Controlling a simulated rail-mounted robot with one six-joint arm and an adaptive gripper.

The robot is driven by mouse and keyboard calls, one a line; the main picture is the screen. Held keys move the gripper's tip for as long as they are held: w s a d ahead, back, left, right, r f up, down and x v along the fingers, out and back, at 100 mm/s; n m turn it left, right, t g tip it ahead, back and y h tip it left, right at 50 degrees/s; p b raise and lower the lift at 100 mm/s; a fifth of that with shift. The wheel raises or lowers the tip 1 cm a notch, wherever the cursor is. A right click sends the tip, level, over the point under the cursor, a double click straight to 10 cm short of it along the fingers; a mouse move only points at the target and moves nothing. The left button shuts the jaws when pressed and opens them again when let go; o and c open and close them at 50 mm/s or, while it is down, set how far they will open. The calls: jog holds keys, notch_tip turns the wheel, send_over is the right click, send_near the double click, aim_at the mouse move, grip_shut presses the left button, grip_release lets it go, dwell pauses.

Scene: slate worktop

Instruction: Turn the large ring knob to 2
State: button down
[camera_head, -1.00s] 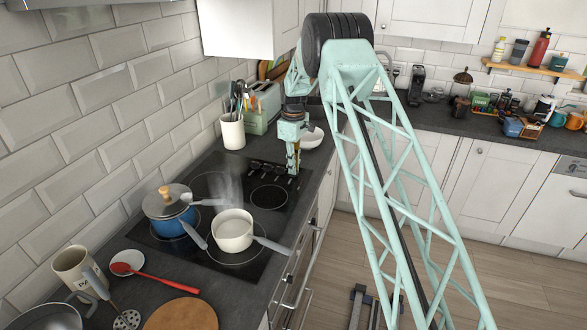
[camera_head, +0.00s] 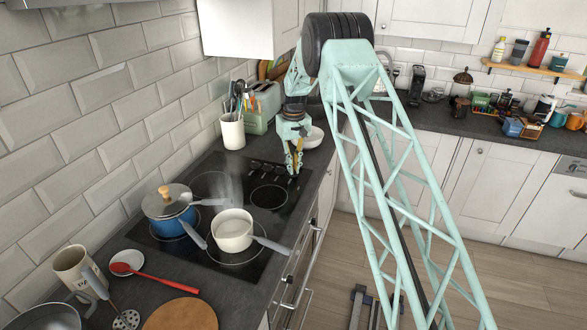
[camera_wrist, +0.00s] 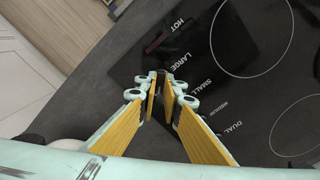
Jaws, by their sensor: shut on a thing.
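The black glass hob (camera_head: 195,250) has a row of small dark knobs (camera_head: 268,168) along its far end. My gripper (camera_head: 295,172) points down at the right end of this row. In the wrist view, my gripper (camera_wrist: 161,80) has its yellow-faced fingers converging on a small dark knob beside the printed word LARGE. The fingers hide most of this knob, and its pointer and number marks cannot be read. Other labels on the hob (camera_wrist: 250,110) read HOT, SMALL, MEDIUM and DUAL.
A blue pot (camera_head: 168,212) with a lid and a steaming cream saucepan (camera_head: 233,230) stand on the nearer hob. A utensil holder (camera_head: 232,131), a toaster (camera_head: 263,108) and a white bowl (camera_head: 314,137) stand beyond it.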

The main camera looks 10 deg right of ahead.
jog(key=shift+m, duration=1)
jog(key=c, duration=2.8)
grip_release()
jog(key=shift+r, duration=0.15)
jog(key=shift+r, duration=5.85)
jog(key=shift+r, duration=0.1)
